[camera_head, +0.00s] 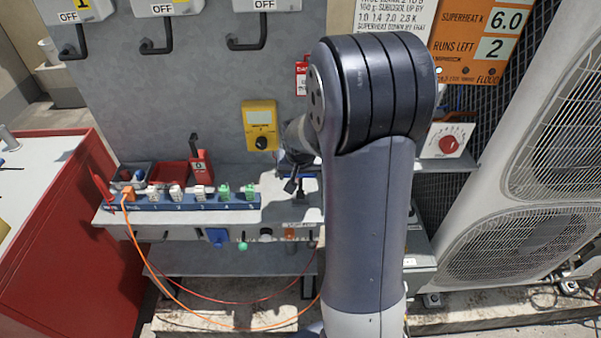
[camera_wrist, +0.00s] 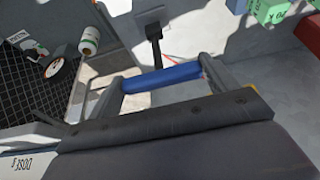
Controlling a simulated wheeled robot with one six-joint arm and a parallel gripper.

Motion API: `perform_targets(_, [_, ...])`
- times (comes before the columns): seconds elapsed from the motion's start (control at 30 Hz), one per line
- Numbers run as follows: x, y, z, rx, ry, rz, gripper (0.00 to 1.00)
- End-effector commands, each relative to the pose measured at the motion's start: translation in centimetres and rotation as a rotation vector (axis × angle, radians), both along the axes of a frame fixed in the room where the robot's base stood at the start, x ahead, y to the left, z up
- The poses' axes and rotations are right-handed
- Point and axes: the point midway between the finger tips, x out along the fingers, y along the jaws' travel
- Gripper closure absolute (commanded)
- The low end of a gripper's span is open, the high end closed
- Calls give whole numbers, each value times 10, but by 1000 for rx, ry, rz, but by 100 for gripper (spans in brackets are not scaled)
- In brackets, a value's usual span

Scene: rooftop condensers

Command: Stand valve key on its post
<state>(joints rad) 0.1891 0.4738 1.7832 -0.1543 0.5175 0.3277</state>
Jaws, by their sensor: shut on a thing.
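The valve key shows in the wrist view as a blue crossbar handle (camera_wrist: 162,78) with a dark stem (camera_wrist: 154,45) running away from it. My gripper (camera_wrist: 164,76) is shut on the blue handle, one finger at each end. The stem's far end is over or at a small pale plate (camera_wrist: 149,16); I cannot tell whether it touches. In the head view a dark piece (camera_head: 291,186) shows just left of my arm, above the grey shelf (camera_head: 282,212). My arm hides most of the gripper and key there. I cannot make out the post clearly.
A blue rail (camera_head: 185,204) with several coloured plugs and an orange cable (camera_head: 137,243) lies left on the shelf. A yellow meter (camera_head: 260,125) hangs on the panel behind. A red cabinet (camera_head: 75,225) stands left, a condenser (camera_head: 530,190) right. A black grid (camera_wrist: 40,75) holds rolls.

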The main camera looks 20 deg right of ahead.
Motion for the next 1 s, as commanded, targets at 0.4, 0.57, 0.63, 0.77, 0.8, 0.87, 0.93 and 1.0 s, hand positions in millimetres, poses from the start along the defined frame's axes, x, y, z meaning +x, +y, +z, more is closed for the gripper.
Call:
perform_targets(0.4, [0, 0, -5, 0, -1, 0, 48])
perform_targets(0.57, [0, 0, -7, 0, -1, 0, 48])
perform_targets(0.63, [0, 0, -8, 0, -1, 0, 48])
perform_targets(0.77, [0, 0, -8, 0, -1, 0, 48])
perform_targets(0.8, [0, 0, -8, 0, -1, 0, 48])
perform_targets(0.87, [0, 0, -8, 0, -1, 0, 15])
perform_targets(0.93, [0, 0, -8, 0, 0, 0, 9])
perform_targets(1.0, [0, 0, -8, 0, 0, 0, 3])
